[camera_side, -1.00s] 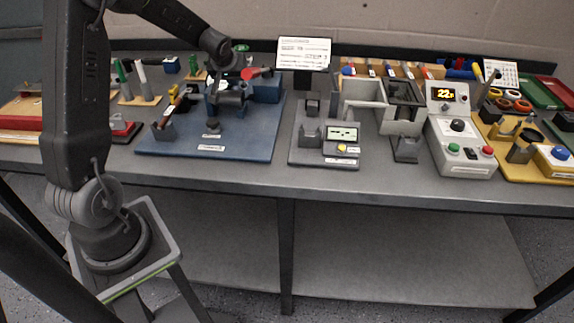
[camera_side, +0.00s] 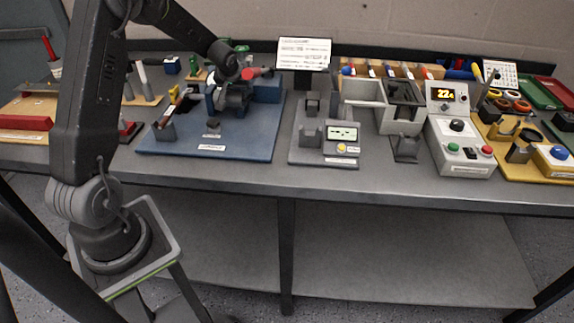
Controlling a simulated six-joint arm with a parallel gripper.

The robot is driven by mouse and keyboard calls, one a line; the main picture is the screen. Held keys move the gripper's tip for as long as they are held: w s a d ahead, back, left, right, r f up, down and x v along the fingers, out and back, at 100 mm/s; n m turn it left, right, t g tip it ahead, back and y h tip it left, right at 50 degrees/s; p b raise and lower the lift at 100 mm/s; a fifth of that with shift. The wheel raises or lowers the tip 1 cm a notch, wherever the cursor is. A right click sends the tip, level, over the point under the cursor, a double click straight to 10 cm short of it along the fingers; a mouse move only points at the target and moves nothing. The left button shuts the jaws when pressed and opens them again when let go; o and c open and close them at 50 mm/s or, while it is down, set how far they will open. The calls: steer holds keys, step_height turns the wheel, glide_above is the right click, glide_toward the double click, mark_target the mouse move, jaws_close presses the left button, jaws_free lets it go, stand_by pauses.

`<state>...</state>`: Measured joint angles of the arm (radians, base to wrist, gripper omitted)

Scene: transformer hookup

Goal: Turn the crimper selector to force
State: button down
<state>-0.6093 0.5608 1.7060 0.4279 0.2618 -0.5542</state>
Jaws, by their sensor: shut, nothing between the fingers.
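The blue baseplate (camera_side: 250,143) at the left-middle of the bench carries a blue block (camera_side: 267,88), which I take for the crimper, with a red-ended lever (camera_side: 256,73). A small dark knob (camera_side: 213,124) stands on the front of the plate, behind a white label too small to read. I cannot tell for sure which part is the selector. My gripper (camera_side: 224,103) is over the back half of the plate, in front of the blue block. It is shut and empty. Dark parts overlap there, so its fingertips and any contact are unclear.
A grey fixture with a small display (camera_side: 343,134) stands right of the plate. Further right is a grey control box (camera_side: 460,150) with a lit display, knob and buttons. A sign (camera_side: 304,50) stands behind. The bench's front strip (camera_side: 250,177) is clear.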

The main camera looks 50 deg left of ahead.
steer(key=shift+w+d+f, duration=0.25)
steer(key=shift+w+d, duration=0.05)
steer(key=shift+w, duration=0.35)
stand_by(0.7)
steer(key=shift+s+d+f, duration=0.15)
steer(key=shift+s+f, duration=0.05)
steer(key=shift+s+d+r, duration=0.2)
steer(key=shift+d+r, duration=0.1)
steer(key=shift+r, duration=0.2)
steer(key=shift+v, duration=2.3)
steer(key=shift+s+a, duration=0.15)
steer(key=shift+s, duration=0.05)
